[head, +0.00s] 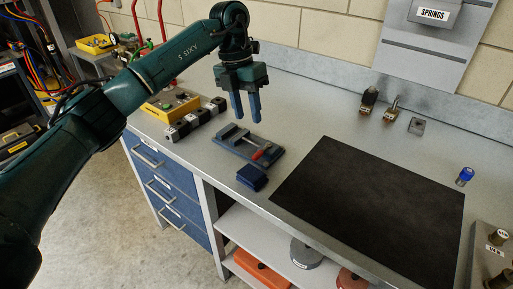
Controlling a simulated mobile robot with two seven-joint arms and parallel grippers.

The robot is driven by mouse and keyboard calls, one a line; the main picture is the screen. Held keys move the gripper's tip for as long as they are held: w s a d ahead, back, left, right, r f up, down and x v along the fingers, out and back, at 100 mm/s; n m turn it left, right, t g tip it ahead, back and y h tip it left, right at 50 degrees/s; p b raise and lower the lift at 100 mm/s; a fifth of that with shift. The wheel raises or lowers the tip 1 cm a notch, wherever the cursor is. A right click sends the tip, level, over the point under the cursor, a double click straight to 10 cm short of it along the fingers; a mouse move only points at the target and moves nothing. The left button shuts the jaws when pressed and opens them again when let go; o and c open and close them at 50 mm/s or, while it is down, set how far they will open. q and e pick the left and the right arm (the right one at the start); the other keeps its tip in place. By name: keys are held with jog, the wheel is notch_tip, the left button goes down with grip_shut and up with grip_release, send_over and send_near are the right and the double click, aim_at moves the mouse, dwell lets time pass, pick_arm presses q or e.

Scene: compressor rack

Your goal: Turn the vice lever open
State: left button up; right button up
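The vice (236,140) is a flat blue-grey body lying on the grey workbench, left of the black mat. Its lever (262,152) has a red handle and lies at the vice's right part. My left gripper (247,121) points down above and behind the vice, apart from it. Its two blue fingers stand apart with nothing between them. A small dark blue block (252,177) is in front of the vice at the bench's front edge; I cannot tell if it belongs to the vice. My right gripper is not in view.
A black mat (370,205) covers the bench to the right. A row of dark and grey blocks (190,122) and a yellow box (170,103) stand left of the vice. Fittings (391,108) stand at the back wall. A blue-capped item (464,176) is at right.

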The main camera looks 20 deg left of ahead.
aim_at(256, 153)
pick_arm(q)
jog(key=f, duration=0.3)
jog(key=d+f, duration=0.1)
jog(key=f, duration=0.3)
jog(key=d+f, duration=0.1)
jog(key=f, duration=0.2)
jog(key=shift+s+f+p, duration=0.25)
jog(key=shift+s+p, duration=0.1)
jog(key=shift+p, duration=0.05)
jog(key=shift+c, duration=0.6)
grip_shut()
